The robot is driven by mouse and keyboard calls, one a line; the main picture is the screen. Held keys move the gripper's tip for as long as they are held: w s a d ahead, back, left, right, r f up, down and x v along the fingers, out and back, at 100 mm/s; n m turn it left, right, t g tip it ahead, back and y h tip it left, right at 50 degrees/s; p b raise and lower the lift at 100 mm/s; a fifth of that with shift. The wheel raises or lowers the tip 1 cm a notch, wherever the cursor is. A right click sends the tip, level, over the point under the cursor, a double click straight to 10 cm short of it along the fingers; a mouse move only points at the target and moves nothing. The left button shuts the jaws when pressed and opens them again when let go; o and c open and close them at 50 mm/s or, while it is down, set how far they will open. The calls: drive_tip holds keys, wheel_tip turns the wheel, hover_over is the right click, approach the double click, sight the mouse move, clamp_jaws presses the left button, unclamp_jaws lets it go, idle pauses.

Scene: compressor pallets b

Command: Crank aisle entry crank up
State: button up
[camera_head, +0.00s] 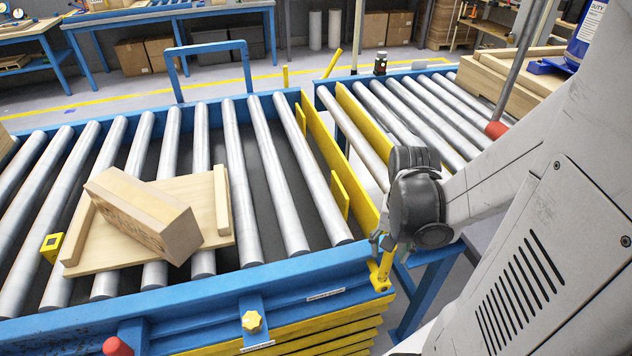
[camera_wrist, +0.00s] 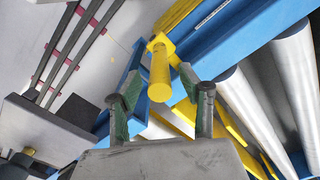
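A yellow crank (camera_head: 383,272) sits at the near right corner of the blue roller conveyor. In the wrist view its yellow handle (camera_wrist: 160,76) sticks out towards the camera from a yellow bracket end. My gripper (camera_head: 379,242) is at this corner, just above the crank. In the wrist view, the two fingers of my gripper (camera_wrist: 160,88) are spread on either side of the handle, with a visible gap on each side. The gripper is open. Its fingertips are partly hidden by my wrist in the head view.
A wooden box (camera_head: 150,215) lies skewed on a wooden pallet (camera_head: 219,225) on the rollers. A yellow guard plate (camera_head: 335,175) lines the conveyor's right side. A second roller conveyor (camera_head: 395,105) stands beyond a narrow gap. A blue hoop rail (camera_head: 208,48) rises at the back.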

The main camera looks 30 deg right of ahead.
sight(387, 262)
drive_tip(key=shift+f+b, duration=1.65)
drive_tip(key=shift+f, duration=0.8)
clamp_jaws()
